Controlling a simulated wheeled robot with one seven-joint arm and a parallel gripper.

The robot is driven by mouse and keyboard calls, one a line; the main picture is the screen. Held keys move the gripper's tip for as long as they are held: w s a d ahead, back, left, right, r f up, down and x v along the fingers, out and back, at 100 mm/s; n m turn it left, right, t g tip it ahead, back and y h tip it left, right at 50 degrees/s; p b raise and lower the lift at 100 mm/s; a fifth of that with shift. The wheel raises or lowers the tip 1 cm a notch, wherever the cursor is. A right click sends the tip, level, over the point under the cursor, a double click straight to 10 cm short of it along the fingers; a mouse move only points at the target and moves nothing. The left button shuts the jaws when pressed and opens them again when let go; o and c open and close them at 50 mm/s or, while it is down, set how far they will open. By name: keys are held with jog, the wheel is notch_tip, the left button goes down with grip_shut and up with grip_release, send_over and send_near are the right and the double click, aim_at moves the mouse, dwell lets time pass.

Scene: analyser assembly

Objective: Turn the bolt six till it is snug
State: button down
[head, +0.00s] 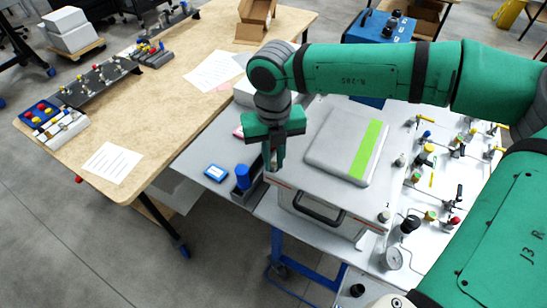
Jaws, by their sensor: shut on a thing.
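The analyser (322,226) is a light grey box with a black front handle, and its lid has a raised grey panel (333,143) with a green stripe. My gripper (273,166) points straight down at the left corner of the lid. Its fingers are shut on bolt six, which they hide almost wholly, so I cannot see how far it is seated. Other bolt heads show at the right corner (400,160) and the front corner (384,216) of the lid.
A blue cylinder in a dark holder (242,180) and a small blue device (215,172) stand close left of my gripper. Valves and a gauge (391,258) crowd the panel at right. A wooden table (150,100) with papers and racks is at left.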

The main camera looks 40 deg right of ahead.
aim_at(273, 164)
jog(key=shift+m, duration=1.1)
jog(key=c, duration=1.7)
grip_release()
jog(key=shift+r, duration=3.8)
